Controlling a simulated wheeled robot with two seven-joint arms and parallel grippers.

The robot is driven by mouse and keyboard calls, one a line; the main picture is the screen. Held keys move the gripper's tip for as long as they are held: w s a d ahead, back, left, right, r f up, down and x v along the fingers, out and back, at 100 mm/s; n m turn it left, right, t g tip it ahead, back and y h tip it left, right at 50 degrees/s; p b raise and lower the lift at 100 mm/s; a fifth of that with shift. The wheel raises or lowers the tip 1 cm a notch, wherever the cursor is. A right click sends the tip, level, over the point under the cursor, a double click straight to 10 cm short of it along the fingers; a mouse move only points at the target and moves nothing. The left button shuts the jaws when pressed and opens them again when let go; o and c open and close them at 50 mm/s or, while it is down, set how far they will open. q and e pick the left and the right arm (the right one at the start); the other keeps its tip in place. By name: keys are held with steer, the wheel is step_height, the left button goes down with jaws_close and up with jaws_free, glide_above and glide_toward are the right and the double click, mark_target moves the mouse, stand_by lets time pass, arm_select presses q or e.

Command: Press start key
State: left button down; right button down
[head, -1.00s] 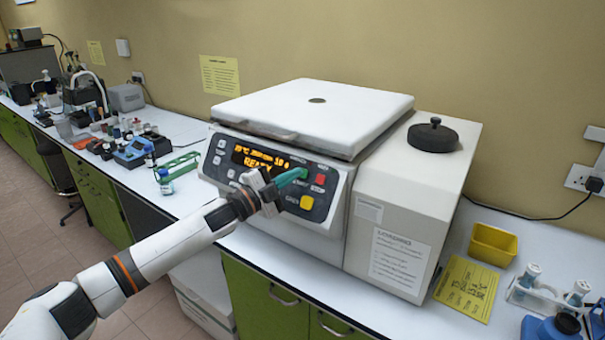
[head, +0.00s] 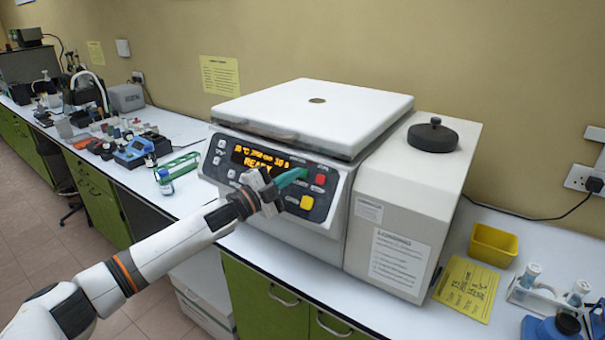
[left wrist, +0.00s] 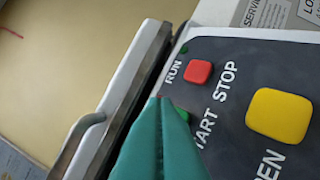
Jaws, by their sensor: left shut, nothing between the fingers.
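The centrifuge (head: 270,235) stands on the bench with its white lid (head: 310,105) closed. Its display (head: 260,159) shows "READY" in orange. In the left wrist view the green start key (left wrist: 182,114) is partly hidden behind my left gripper (left wrist: 163,100). The red stop key (left wrist: 198,72) and the yellow open key (left wrist: 280,115) are uncovered beside it. My left gripper also shows in the head view (head: 302,173); its green fingers are shut and empty, with the tips at or just over the start key. I cannot tell whether they touch it. My right gripper is not in view.
A black knob (head: 433,136) sits on the right housing. A yellow tray (head: 493,245), a yellow card (head: 466,288) and a tube rack (head: 540,293) are to the right. A green rack (head: 180,163) and a bottle (head: 166,182) stand to the left.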

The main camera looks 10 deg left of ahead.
arm_select(q)
steer(key=shift+f, duration=0.1)
stand_by(0.4)
steer(key=shift+w+d+f, duration=0.15)
steer(key=shift+w, duration=0.2)
steer(key=shift+w+f+b, duration=0.2)
steer(key=shift+w+b, duration=0.05)
steer(key=shift+b, duration=0.05)
stand_by(0.6)
steer(key=shift+s+r, duration=0.1)
stand_by(0.3)
steer(key=shift+s+r+p, duration=0.3)
steer(key=shift+s+p, duration=0.2)
steer(key=shift+p, duration=0.1)
steer(key=s+r+p, duration=0.1)
steer(key=s+a+p, duration=0.1)
steer(key=s+r+p, duration=0.1)
steer(key=s, duration=0.1)
steer(key=shift+a+r, duration=0.35)
